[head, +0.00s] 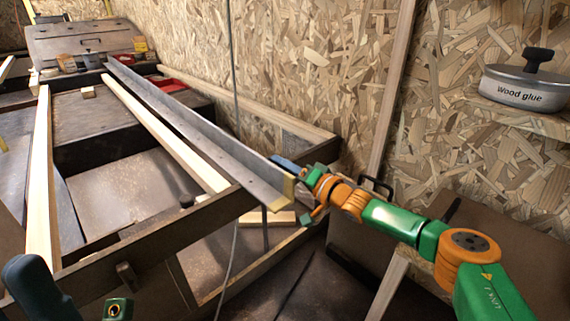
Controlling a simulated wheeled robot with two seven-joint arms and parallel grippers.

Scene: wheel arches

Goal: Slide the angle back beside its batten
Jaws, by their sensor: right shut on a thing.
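The long grey metal angle (190,122) lies lengthwise over the dark wooden frame, its near end reaching past the frame's front rail. A pale wooden batten (165,130) runs to the left of it, with a gap between them that is wider toward the near end. My right gripper (291,178) is at the angle's near end, on its right side, and is shut on it. The fingertips are partly hidden by the angle.
Another pale batten (42,180) lies along the left of the frame (165,232). A toolbox (85,40) and a red tray (167,84) are at the back.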

